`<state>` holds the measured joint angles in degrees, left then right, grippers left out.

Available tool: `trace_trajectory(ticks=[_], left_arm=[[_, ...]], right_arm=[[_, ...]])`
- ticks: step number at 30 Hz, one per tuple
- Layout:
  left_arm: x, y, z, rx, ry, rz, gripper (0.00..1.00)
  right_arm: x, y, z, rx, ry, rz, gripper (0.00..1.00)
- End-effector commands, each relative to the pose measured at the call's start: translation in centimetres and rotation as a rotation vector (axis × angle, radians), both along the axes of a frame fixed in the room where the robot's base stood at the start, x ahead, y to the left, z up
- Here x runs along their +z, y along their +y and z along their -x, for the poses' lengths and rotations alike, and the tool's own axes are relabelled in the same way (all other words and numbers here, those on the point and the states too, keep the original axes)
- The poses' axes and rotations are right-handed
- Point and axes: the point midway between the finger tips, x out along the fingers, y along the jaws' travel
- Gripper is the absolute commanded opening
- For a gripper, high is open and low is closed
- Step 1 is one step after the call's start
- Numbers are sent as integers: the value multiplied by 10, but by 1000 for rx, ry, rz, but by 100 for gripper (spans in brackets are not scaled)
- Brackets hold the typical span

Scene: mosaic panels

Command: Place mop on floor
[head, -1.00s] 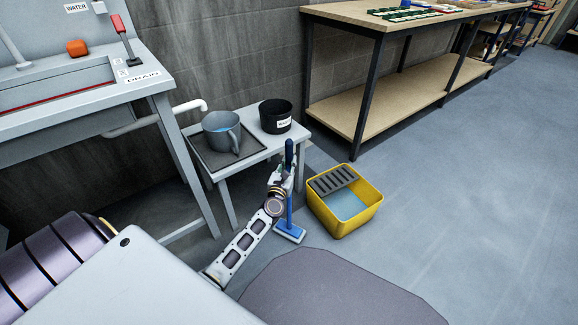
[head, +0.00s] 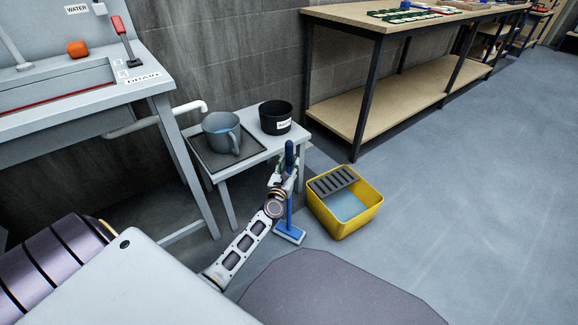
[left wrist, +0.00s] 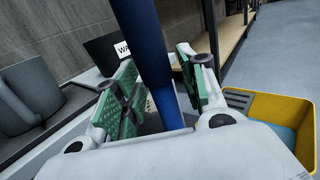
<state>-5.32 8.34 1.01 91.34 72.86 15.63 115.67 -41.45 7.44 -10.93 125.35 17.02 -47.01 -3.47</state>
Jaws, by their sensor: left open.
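The mop stands upright on the floor, with a blue handle (head: 289,158) and a flat blue and white head (head: 290,234) just left of the yellow bucket (head: 345,224). My left gripper (head: 286,166) is at the upper handle. In the left wrist view the blue handle (left wrist: 148,50) passes between the two green-padded fingers of my gripper (left wrist: 160,95). The fingers stand apart, with gaps visible beside the handle. My right gripper is not in view.
A small grey table (head: 225,170) behind the mop holds a grey jug (head: 220,130) on a dark tray and a black pot (head: 275,117). A sink (head: 70,105) stands left. A wooden workbench (head: 385,110) stands at the back. The floor (head: 470,210) is clear at right.

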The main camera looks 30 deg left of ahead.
Motion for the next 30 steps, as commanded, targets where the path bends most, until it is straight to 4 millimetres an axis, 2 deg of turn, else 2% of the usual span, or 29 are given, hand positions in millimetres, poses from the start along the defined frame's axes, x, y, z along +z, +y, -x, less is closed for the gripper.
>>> trace_trajectory(ticks=[4, 8, 30], left_arm=[[3, 0, 0, 0, 0, 0, 42], [1, -2, 8, -1, 2, -1, 42], [-2, -20, 75, 0, 1, -2, 42]], right_arm=[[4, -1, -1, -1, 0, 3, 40], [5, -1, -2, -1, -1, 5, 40], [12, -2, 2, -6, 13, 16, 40]])
